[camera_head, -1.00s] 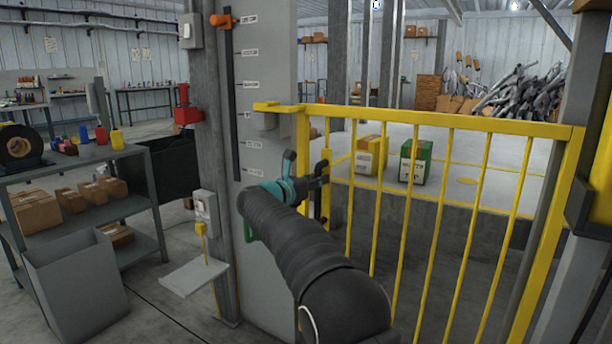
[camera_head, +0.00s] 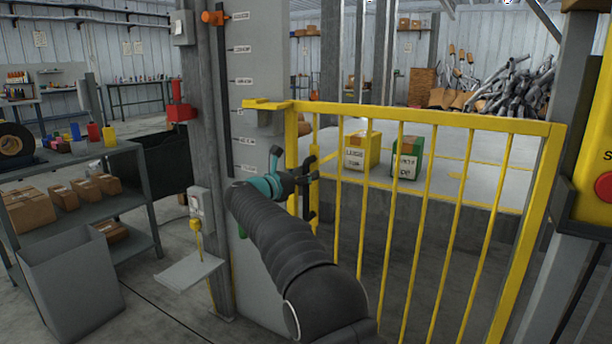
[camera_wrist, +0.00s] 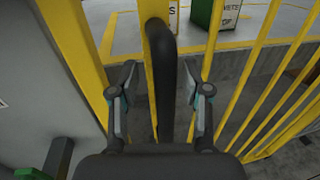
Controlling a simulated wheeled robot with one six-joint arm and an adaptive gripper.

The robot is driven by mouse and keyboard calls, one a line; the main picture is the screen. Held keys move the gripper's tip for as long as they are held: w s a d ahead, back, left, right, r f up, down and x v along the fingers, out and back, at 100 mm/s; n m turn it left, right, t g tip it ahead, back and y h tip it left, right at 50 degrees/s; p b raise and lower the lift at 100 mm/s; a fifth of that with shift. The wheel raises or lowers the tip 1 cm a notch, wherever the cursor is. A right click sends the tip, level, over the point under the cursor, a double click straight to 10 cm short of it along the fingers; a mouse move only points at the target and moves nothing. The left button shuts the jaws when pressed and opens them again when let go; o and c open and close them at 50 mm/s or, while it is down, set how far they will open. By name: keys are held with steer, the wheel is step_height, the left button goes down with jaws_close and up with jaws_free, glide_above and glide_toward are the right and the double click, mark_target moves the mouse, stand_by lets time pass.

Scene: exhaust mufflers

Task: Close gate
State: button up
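The yellow barred gate (camera_head: 428,116) spans the middle and right of the head view, and its bars also show in the wrist view (camera_wrist: 232,70). Its left end stands close to the grey post plate (camera_head: 247,65), with a yellow latch piece (camera_head: 266,104) at the top. I cannot tell whether it is latched. A black upright handle (camera_wrist: 164,85) is on the gate's left part. My gripper (camera_wrist: 161,95) is open, with one finger on each side of the handle and visible gaps between. In the head view, my gripper (camera_head: 308,178) is at the handle's height.
Behind the gate, a yellow box (camera_head: 361,150) and a green box (camera_head: 407,158) stand on a raised platform. A yellow panel with a red button (camera_head: 604,187) is at the right. A shelf with cartons (camera_head: 28,208) and a grey bin (camera_head: 72,285) are at the left.

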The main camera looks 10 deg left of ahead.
steer(key=v, duration=1.2)
stand_by(0.3)
